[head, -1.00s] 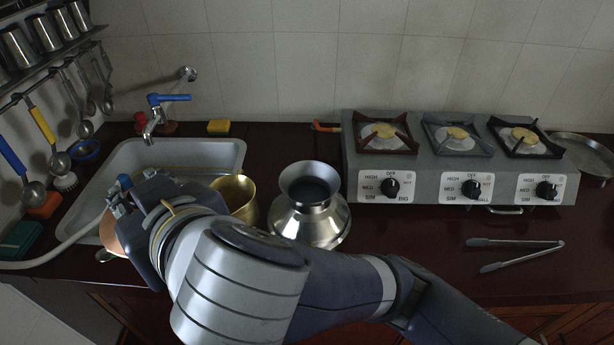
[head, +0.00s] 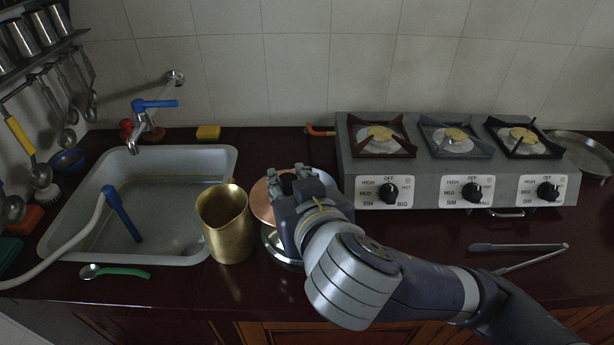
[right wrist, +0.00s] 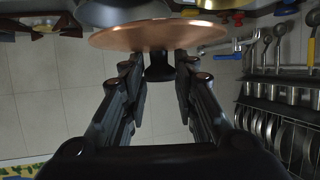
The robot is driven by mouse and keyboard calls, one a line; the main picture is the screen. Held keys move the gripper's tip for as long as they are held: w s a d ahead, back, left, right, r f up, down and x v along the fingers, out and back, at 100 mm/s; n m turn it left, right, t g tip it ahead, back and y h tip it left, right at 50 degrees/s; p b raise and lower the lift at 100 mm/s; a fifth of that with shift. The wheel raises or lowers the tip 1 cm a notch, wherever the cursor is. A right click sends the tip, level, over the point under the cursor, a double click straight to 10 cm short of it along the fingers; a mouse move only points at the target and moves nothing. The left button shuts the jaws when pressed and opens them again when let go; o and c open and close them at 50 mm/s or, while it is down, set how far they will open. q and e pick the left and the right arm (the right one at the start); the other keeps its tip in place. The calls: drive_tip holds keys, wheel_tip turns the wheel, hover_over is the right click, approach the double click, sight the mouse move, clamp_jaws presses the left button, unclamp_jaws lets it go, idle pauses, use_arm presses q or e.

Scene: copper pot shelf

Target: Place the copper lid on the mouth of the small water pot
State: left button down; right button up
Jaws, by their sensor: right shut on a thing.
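The copper lid (head: 262,204) is a round copper disc held by my right gripper (head: 290,183) above the small water pot. In the right wrist view the lid (right wrist: 160,36) lies across the top, with its black knob (right wrist: 160,68) between the fingers of my right gripper (right wrist: 160,75). The small water pot (head: 278,246) is silver metal. My gripper and the lid hide its mouth and most of its body in the head view. I cannot tell whether the lid touches the rim. My left gripper is not in view.
A brass vessel (head: 226,225) stands close to the left of the pot. A sink (head: 165,245) is further left, with a green-handled spoon (head: 112,271) at its front edge. A three-burner stove (head: 460,165) stands at the right, with tongs (head: 517,248) before it.

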drive_tip(key=w, duration=0.1)
drive_tip(key=w+d, duration=0.1)
drive_tip(key=w, duration=0.1)
drive_tip(key=w+d+p, duration=0.1)
drive_tip(key=w, duration=0.1)
drive_tip(key=shift+w+d+f, duration=0.1)
drive_tip(key=shift+w+d, duration=0.1)
drive_tip(key=shift+d, duration=0.05)
drive_tip(key=shift+w+d+f, duration=0.1)
drive_tip(key=shift+w+f, duration=0.15)
drive_tip(key=shift+w, duration=0.3)
drive_tip(key=shift+f, duration=1.65)
drive_tip(key=o, duration=1)
drive_tip(key=shift+o, duration=0.4)
drive_tip(key=shift+s, duration=0.1)
drive_tip(key=v, duration=0.6)
drive_tip(key=shift+p+v, duration=3)
drive_tip(key=shift+p, duration=2.4)
